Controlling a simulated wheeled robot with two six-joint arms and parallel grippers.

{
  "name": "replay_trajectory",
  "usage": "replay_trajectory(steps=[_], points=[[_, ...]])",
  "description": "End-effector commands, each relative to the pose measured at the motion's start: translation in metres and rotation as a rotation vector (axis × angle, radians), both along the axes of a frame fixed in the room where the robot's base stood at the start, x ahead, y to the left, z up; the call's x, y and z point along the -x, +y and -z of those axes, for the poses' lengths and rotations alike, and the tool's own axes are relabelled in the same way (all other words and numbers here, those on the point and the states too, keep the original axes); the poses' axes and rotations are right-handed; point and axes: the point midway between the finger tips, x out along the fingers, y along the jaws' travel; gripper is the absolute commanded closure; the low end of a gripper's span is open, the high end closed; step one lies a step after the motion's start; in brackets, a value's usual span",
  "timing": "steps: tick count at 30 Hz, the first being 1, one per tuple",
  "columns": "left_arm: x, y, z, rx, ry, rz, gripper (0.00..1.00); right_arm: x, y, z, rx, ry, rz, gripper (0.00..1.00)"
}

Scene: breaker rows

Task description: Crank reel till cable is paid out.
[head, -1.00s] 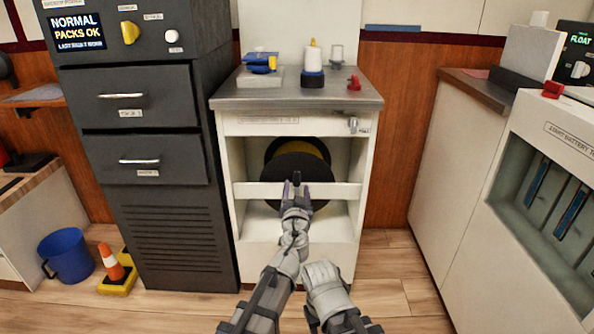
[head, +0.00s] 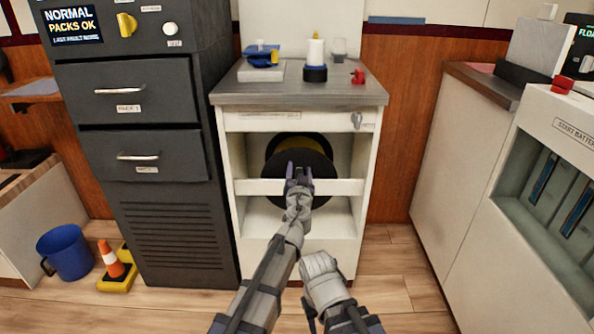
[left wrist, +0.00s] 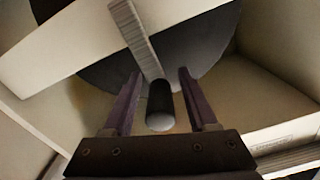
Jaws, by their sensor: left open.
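The cable reel (head: 305,150), a black disc with a yellow part behind it, sits in the upper opening of the white cabinet. In the left wrist view the dark reel disc (left wrist: 205,55) fills the top, with a grey crank arm (left wrist: 135,35) ending in a dark, pale-tipped handle (left wrist: 160,105). My left gripper (head: 299,170) is in front of the reel; in the left wrist view its open fingers (left wrist: 158,100) stand either side of the handle, with gaps visible. My right arm shows at the bottom centre; its fingertips are not clear. The cable itself is not distinguishable.
A grey countertop (head: 300,95) above holds small items. A dark drawer cabinet (head: 145,190) stands left, a blue bucket (head: 66,252) and orange cone (head: 110,260) on the floor. Floor to the right is clear.

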Motion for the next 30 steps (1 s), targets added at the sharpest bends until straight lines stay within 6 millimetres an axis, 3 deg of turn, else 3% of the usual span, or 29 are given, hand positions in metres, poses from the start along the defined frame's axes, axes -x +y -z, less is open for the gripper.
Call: replay_trajectory(steps=[6,21,30], points=[[0.0002,0.0,0.0,0.0,0.0,0.0,0.43,0.0001,0.0,0.0,0.0,0.0,0.0,0.5],[0.0003,0.0001,0.0,0.0,0.0,0.0,0.99,0.0001,0.0,0.0,0.0,0.0,0.0,0.5],[0.0004,0.0002,0.0,-0.001,0.0,0.0,1.0,0.0001,0.0,0.0,0.0,0.0,0.0,0.5]])
